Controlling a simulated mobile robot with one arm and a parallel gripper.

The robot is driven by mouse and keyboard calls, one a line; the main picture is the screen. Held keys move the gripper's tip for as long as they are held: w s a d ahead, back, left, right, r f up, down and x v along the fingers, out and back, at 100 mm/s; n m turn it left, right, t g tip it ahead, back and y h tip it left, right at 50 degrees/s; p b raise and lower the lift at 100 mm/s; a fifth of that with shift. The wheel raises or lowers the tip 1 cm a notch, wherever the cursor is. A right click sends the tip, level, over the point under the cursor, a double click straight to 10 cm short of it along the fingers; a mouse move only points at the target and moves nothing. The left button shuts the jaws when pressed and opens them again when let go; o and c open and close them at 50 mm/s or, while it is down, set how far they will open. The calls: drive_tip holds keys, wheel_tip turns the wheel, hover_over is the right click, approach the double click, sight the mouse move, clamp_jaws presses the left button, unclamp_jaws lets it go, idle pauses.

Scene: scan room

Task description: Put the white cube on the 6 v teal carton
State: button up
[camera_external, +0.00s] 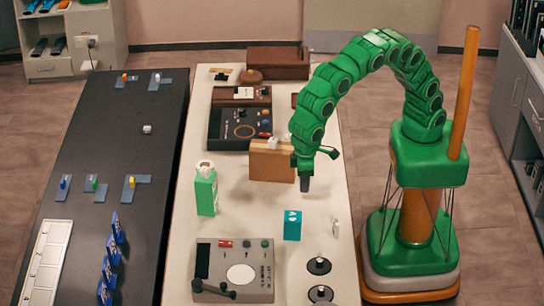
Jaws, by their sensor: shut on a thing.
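The teal carton (292,226) with pale marks stands upright on the white table. My gripper (305,184) points down above the table, behind the carton and apart from it in the picture. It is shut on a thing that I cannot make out. Another small white piece (272,143) shows at the top of a brown box (270,166) just left of my gripper. I cannot tell which of these is the task's cube.
A green-and-white carton (206,193) stands left of the teal carton. A grey device (234,270) and black discs (319,265) lie in front. A small white upright piece (336,228) is at the right. Dark cases (240,129) stand farther back.

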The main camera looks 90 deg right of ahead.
hover_over(293, 216)
drive_tip(key=shift+f, duration=4.25)
drive_tip(key=shift+f, duration=0.1)
drive_tip(key=o, duration=1)
wheel_tip(293, 216, up, 12)
drive_tip(key=shift+r, duration=0.15)
drive_tip(key=shift+d, duration=0.1)
